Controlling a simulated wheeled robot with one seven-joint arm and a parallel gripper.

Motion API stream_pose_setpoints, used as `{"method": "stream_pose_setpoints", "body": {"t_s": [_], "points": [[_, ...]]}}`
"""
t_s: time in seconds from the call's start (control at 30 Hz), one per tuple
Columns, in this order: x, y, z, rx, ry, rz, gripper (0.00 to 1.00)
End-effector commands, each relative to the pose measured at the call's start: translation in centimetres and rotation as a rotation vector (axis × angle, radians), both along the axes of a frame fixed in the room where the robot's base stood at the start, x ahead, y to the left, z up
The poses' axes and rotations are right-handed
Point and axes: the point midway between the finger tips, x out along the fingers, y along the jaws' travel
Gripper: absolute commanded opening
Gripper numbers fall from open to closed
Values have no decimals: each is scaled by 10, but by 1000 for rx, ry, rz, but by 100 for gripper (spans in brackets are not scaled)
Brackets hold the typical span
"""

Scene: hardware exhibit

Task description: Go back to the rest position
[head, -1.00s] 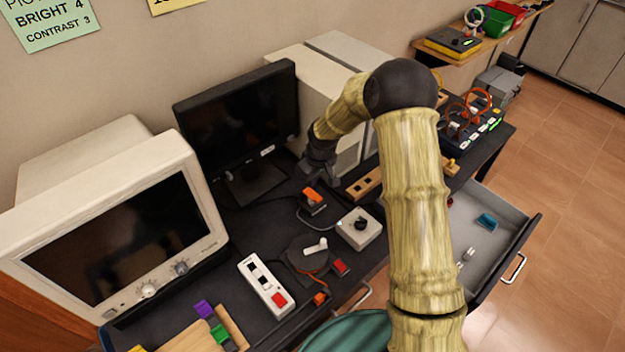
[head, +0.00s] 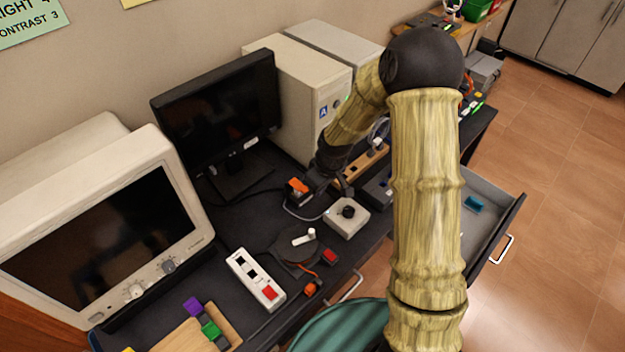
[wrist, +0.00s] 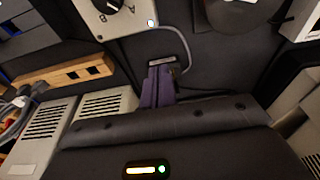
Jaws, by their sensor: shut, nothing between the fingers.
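My gripper (head: 335,184) hangs above the dark desk, between the orange rocker switch (head: 297,188) and the wooden socket strip (head: 363,166). It is just behind the white dial box (head: 347,217) in the head view. Its fingers are shut and empty; in the wrist view the closed fingers (wrist: 158,86) show purplish against the desk. The dial box (wrist: 112,14) is at the top of the wrist view and the socket strip (wrist: 70,75) at its left. I cannot tell the exact height of the fingertips above the desk.
A black monitor (head: 220,110), beige computer towers (head: 300,95) and a beige screen unit (head: 110,235) stand along the back. A white switch box (head: 256,279) and a round dark base (head: 297,251) with a white lever lie nearer. An open drawer (head: 492,217) juts out at right.

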Motion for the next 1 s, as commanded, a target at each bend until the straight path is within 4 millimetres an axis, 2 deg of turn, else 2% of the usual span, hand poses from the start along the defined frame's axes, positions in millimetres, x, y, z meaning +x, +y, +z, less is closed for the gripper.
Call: {"method": "stream_pose_setpoints", "body": {"t_s": [0.63, 0.77, 1.0], "points": [[-3, -6, 3, -3, -1, -13, 0], [-14, -14, 19, -17, -4, -58, 0], [-62, -43, 71, -48, -10, -253, 0]]}}
